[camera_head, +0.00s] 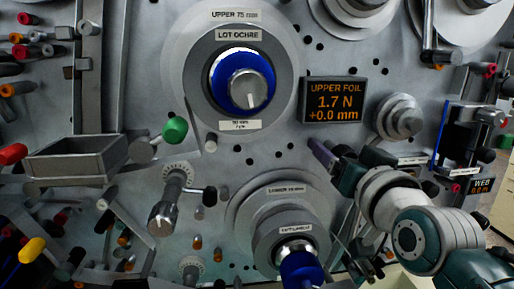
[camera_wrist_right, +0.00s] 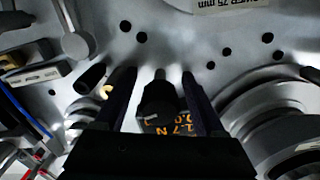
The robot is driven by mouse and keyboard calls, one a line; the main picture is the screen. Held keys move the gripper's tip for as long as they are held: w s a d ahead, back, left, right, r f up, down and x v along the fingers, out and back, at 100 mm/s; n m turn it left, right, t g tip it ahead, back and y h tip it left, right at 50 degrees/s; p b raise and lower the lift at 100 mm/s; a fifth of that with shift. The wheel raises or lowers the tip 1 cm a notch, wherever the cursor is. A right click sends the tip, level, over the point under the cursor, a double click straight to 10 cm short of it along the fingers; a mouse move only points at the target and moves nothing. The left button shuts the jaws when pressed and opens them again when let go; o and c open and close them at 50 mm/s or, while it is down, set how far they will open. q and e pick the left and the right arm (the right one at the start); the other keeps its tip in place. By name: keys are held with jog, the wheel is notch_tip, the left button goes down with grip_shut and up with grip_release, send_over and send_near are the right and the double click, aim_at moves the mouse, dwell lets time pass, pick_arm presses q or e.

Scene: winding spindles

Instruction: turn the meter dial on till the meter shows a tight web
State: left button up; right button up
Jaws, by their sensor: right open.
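The meter (camera_head: 333,100) is a dark box with orange figures: UPPER FOIL, 1.7 N, +0.0 mm. My right gripper (camera_head: 347,156) is just below it, open. In the right wrist view my right gripper (camera_wrist_right: 158,78) has its two dark fingers on either side of a black knob (camera_wrist_right: 158,103) with a pale mark, which looks like the meter dial. A gap shows beside the knob, and I cannot tell whether either finger touches it. Part of the orange readout shows behind the knob. In the head view the knob is mostly hidden by the gripper. My left gripper is out of view.
A large upper spindle with a blue roll (camera_head: 218,82) is left of the meter. The lower spindle's blue roll (camera_head: 302,268) is below my right gripper. A stepped grey roller (camera_head: 400,117) is close on the right. A grey tray (camera_head: 70,165) is far left.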

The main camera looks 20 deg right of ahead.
jog(key=b+v, duration=0.2)
jog(key=v, duration=0.8)
jog(key=shift+d, duration=0.1)
dwell(0.3)
jog(key=s+a+f+n+g+y, duration=0.5)
jog(key=s+a+f+g, duration=0.2)
jog(key=f, duration=0.4)
jog(key=s+a+f+n+g, duration=0.1)
jog(key=s+f+g, duration=0.15)
jog(key=s, duration=0.35)
jog(key=s+f+n+g, duration=0.1)
jog(key=s+n+g, duration=0.1)
jog(key=s+g, duration=0.25)
jog(key=w+p+v, duration=0.2)
jog(key=p+v, duration=0.8)
jog(key=w+a+r+p+v, duration=0.1)
jog(key=w+p+v, duration=0.1)
jog(key=p+v, duration=0.8)
jog(key=shift+r+p, duration=0.35)
jog(key=shift+p, duration=0.2)
